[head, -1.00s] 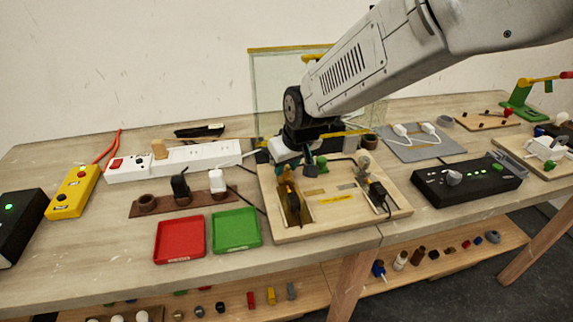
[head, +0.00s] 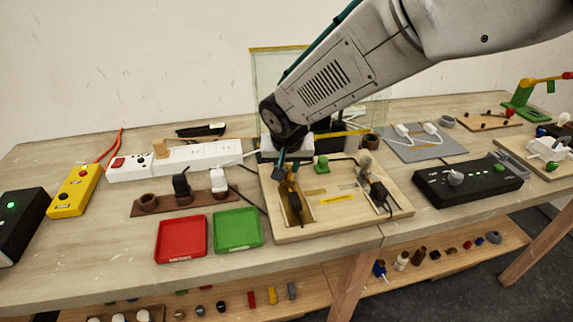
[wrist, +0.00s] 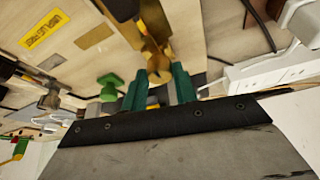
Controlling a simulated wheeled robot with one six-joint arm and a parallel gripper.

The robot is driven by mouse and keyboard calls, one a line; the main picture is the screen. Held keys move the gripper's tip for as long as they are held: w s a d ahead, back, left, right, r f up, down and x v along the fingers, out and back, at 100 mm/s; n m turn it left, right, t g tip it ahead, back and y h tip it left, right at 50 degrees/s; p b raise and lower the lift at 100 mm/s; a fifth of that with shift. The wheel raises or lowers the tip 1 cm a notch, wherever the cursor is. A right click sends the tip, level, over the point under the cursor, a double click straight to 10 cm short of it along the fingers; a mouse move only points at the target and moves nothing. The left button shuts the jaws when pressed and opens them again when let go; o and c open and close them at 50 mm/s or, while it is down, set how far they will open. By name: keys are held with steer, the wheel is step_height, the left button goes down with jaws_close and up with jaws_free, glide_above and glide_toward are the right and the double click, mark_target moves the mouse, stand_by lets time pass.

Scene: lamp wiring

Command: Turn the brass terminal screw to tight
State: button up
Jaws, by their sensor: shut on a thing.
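The wooden wiring board (head: 335,225) lies on the table below my wrist, with a brass strip on its left side (head: 305,213). The brass strip also shows in the wrist view (wrist: 188,22). My gripper (head: 283,170) is at the strip's far end, its teal fingers pointing down. In the wrist view my gripper (wrist: 160,80) is shut on the brass terminal screw (wrist: 158,73), which shows between the fingertips. The fingers hide part of the screw, and I cannot tell how tight it is.
A green knob (head: 321,164) stands on the board just right of my gripper. A black plug (head: 379,192) is on the board's right side. A white power strip (head: 205,155), red tray (head: 180,240) and green tray (head: 237,230) are to the left. A black control box (head: 468,184) is at right.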

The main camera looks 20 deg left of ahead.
stand_by(0.4)
steer(key=o, duration=1)
steer(key=shift+s, duration=0.1)
steer(key=shift+c, duration=0.2)
steer(key=v, duration=0.7)
steer(key=shift+r, duration=0.4)
steer(key=shift+s, duration=0.1)
